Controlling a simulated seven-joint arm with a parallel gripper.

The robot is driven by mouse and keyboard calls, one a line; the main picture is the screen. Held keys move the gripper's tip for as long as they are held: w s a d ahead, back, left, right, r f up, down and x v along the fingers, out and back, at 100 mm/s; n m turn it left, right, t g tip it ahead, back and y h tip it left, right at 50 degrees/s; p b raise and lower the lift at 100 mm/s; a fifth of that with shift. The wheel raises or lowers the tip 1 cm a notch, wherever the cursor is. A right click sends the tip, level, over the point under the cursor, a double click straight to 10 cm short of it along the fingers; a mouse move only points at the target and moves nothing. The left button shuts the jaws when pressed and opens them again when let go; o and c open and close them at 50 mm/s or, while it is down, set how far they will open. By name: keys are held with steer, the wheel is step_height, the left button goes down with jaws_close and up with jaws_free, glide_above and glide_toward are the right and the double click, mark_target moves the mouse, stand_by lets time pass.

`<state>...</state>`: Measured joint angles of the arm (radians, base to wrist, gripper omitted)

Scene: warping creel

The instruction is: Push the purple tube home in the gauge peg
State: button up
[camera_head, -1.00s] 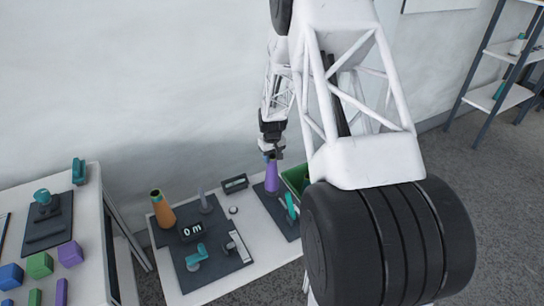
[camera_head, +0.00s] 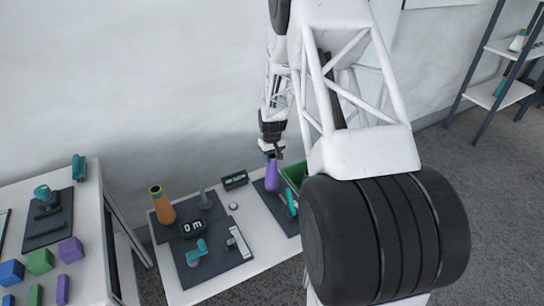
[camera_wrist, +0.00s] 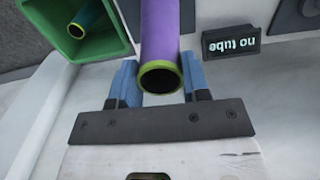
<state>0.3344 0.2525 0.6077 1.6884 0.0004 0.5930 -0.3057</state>
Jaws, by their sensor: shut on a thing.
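The purple tube (camera_head: 272,175) stands about upright over the right dark mat (camera_head: 290,224), its wide end down. My gripper (camera_head: 272,156) is at its top end. In the wrist view the tube (camera_wrist: 161,30) shows its open, yellow-green rimmed end between the blue fingers of my gripper (camera_wrist: 161,84), which is shut on it. The tube's lower end and any peg under it are hidden, so I cannot tell how it is seated. A slim grey peg (camera_head: 203,197) stands bare on the left dark mat (camera_head: 222,254).
A small display (camera_head: 235,180) beside the tube reads "no tube" in the wrist view (camera_wrist: 231,42). A green bin (camera_wrist: 45,47) holding a teal tube (camera_wrist: 85,22) is close by. An orange tube (camera_head: 162,206), a "0 m" display (camera_head: 192,228) and teal fittings (camera_head: 197,252) stand nearby.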

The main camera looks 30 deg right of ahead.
steer(key=shift+f, duration=0.1)
steer(key=o, duration=1.1)
steer(key=shift+o, duration=0.2)
steer(key=shift+r, duration=3.45)
step_height(320, 180, up, 8)
steer(key=shift+f, duration=0.1)
